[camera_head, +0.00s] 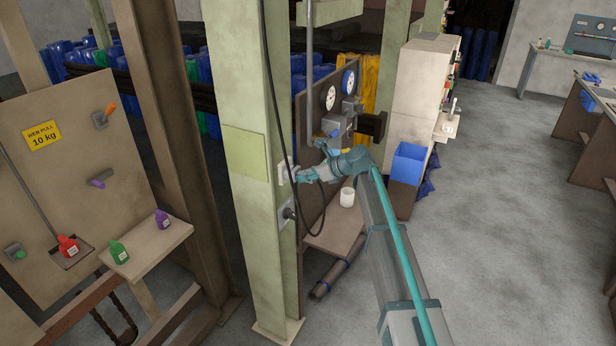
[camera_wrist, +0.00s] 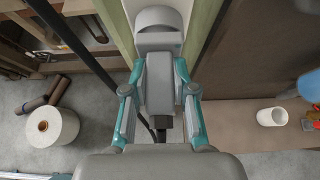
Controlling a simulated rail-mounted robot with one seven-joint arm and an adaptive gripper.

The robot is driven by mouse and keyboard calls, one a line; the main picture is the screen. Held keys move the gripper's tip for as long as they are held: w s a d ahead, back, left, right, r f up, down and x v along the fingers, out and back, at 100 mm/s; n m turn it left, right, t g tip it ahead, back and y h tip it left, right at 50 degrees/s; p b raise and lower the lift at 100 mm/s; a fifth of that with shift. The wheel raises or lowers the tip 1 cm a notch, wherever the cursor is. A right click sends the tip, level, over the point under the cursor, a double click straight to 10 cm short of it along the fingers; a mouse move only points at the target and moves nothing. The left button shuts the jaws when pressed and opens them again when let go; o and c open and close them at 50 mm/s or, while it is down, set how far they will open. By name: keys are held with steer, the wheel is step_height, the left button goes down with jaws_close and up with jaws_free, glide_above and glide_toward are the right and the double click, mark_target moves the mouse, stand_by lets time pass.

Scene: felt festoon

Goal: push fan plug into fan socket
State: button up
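The fan plug (camera_wrist: 160,85) is a grey block with a black cable at its rear. It sits between the two fingers of my gripper (camera_wrist: 160,72), which appear closed on its sides. My gripper (camera_head: 301,175) also shows in the head view, against the green column. A grey hooded fitting, apparently the fan socket (camera_wrist: 158,20), is on the column straight ahead of the plug in the wrist view. Part of it shows in the head view (camera_head: 286,172). The plug's front end meets the socket's edge in the picture; the contact and any pins are hidden.
A black cable (camera_head: 267,80) hangs down the green column (camera_head: 240,110) and loops near my gripper. A lower plate with a black round part (camera_head: 288,212) is below. A gauge panel (camera_head: 328,97), white cup (camera_head: 347,196) and blue bin (camera_head: 407,163) stand to the right.

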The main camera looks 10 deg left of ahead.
steer(key=o, duration=0.5)
steer(key=shift+a, duration=0.1)
steer(key=shift+o, duration=0.2)
steer(key=v, duration=1.2)
steer(key=v, duration=1)
stand_by(0.6)
